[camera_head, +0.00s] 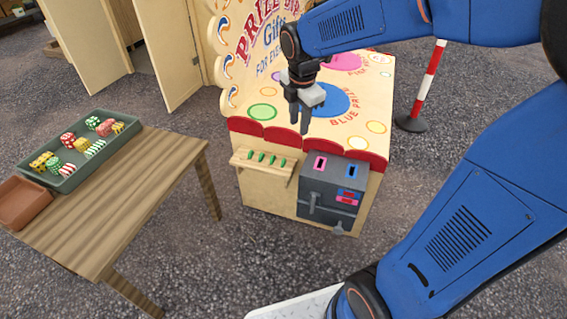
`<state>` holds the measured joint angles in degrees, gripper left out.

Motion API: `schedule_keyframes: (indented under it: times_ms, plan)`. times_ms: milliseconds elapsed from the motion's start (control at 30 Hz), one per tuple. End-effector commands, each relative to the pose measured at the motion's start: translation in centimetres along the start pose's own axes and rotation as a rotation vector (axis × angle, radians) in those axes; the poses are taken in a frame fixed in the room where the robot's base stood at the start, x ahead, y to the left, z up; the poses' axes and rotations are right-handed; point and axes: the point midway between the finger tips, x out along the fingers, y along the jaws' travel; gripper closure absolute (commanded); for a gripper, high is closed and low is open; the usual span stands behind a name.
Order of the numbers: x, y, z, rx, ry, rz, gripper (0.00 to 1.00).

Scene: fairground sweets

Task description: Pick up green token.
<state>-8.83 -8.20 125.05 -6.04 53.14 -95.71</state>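Several green tokens (261,157) stand in a row on a small pale wooden shelf (270,170) on the front of the prize counter. My gripper (299,126) points down, with its two fingers apart and nothing between them. In the picture it is above and to the right of the tokens, in front of the counter top and its red scalloped edge. Its exact height and distance from the tokens cannot be told from this one view.
A grey machine (331,190) with pink and blue slots stands right of the shelf. A wooden table (127,200) at left holds a green tray (65,184) of sweets and a brown tray (22,203). A red-and-white post (429,75) stands at right. Bare ground lies between table and counter.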

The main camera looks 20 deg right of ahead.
Motion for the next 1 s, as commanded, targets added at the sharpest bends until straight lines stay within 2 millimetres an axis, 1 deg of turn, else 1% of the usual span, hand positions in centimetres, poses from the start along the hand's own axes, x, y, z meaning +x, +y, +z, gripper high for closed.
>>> schedule_keyframes:
  times_ms: [33,100,200,300,400,567,633,1000]
  plan:
    - [1.1,1.4,-0.2,-0.096,0.001,-0.016,0.70]
    - [2.2,3.1,-0.5,-0.231,0.002,-0.031,0.70]
    - [3.7,5.0,-0.8,-0.396,0.005,-0.050,0.70]
    - [4.9,6.4,-1.1,-0.519,0.009,-0.063,0.70]
    - [5.6,7.2,-1.3,-0.596,0.012,-0.070,0.70]
    - [6.8,7.6,-1.4,-0.640,0.015,-0.075,0.70]
    - [7.7,7.5,-1.4,-0.641,0.015,-0.076,0.70]
    - [14.2,6.9,-1.3,-0.639,0.015,-0.077,0.70]
